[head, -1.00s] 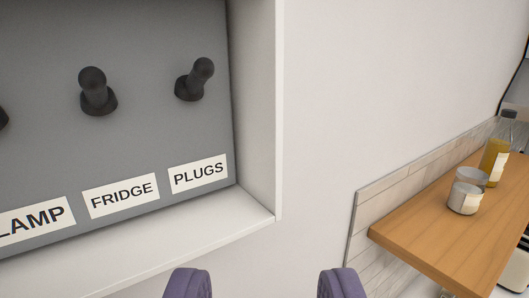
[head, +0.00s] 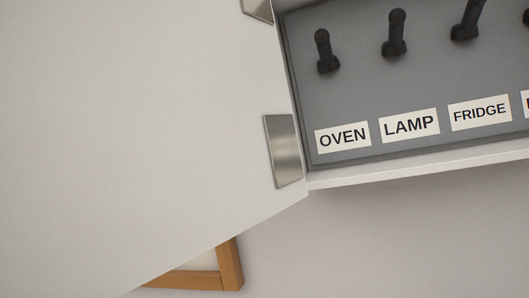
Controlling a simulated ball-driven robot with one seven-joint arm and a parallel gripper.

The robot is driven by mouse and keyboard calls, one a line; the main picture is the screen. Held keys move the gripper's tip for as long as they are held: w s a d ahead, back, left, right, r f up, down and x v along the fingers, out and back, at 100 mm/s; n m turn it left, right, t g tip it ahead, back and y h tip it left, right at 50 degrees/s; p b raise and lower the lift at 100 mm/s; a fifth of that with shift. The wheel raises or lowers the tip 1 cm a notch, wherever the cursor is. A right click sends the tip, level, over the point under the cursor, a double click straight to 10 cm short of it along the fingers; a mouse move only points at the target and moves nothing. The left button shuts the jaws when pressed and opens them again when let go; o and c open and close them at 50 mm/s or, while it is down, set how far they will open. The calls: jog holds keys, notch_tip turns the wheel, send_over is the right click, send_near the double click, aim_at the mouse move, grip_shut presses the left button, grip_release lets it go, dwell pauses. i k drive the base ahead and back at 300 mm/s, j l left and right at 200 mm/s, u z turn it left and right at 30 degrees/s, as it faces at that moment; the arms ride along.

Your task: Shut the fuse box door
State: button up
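The fuse box (head: 420,168) is on the wall at the upper right of the head view. Its grey panel carries black switches above labels that read OVEN, LAMP and FRIDGE, with a further label cut off at the right edge. The white fuse box door (head: 130,120) stands open to the left, joined to the box by metal hinges (head: 284,150). It fills most of the left half of the view, and its far edges run out of frame. My gripper is not in the view now.
A wooden picture frame (head: 231,265) on the wall shows partly below the door's lower edge. The pale wall (head: 400,240) under the box is bare.

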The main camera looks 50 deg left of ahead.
aim_at(139, 138)
jog(key=k+j, duration=0.3)
jog(key=k+j+z, duration=0.15)
jog(key=k, duration=0.25)
jog(key=k+j+u, duration=0.1)
jog(key=u, duration=0.2)
jog(key=j+z, duration=0.5)
jog(key=j, duration=0.45)
